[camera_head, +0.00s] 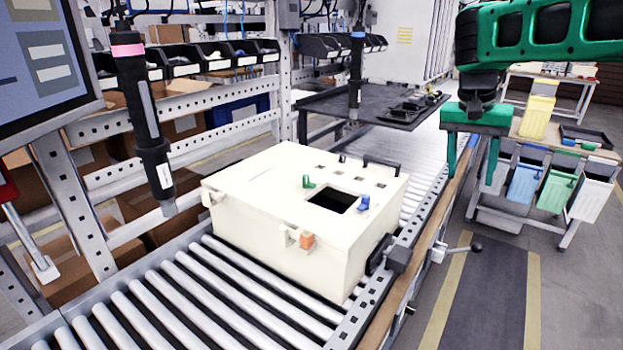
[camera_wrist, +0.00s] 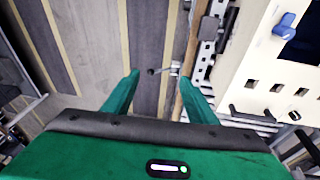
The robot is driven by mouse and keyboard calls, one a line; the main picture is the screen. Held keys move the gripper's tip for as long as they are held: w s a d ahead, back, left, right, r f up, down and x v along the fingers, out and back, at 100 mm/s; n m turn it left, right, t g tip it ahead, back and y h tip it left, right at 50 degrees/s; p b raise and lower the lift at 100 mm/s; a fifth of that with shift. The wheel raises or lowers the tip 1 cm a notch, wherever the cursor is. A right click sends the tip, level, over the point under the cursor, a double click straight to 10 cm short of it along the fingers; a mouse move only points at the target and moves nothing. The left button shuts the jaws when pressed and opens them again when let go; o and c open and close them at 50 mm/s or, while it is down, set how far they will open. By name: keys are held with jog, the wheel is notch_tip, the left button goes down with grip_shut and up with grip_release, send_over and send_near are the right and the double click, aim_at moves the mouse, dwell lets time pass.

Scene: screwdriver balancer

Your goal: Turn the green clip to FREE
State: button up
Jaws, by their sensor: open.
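The green clip (camera_head: 308,182) stands on the top face of a cream box (camera_head: 250,189), at the left of a dark square opening. A blue clip (camera_head: 363,203) sits at the right of the opening; it also shows in the wrist view (camera_wrist: 284,24). An orange clip (camera_head: 307,240) is on the box's front edge. Any FREE marking is too small to read. My gripper (camera_head: 484,182) is open and empty, to the right of the box and apart from it. In the wrist view its two green fingers (camera_wrist: 160,88) are spread over the floor and conveyor edge. The green clip is outside the wrist view.
The box rests on a roller conveyor (camera_head: 195,290). A screwdriver with a pink band (camera_head: 143,110) hangs at the left of the box, and another with a blue band (camera_head: 356,75) hangs behind it. The space above the box top is clear.

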jog(key=w+a+r+t, duration=0.1)
jog(key=w+a, duration=0.3)
jog(key=a, duration=0.4)
jog(key=w+a, duration=0.4)
jog(key=a, duration=0.5)
jog(key=t, duration=0.2)
send_near(308, 177)
jog(key=shift+n, duration=0.3)
jog(key=x, duration=0.9)
jog(key=shift+f, duration=0.25)
jog(key=c, duration=1.1)
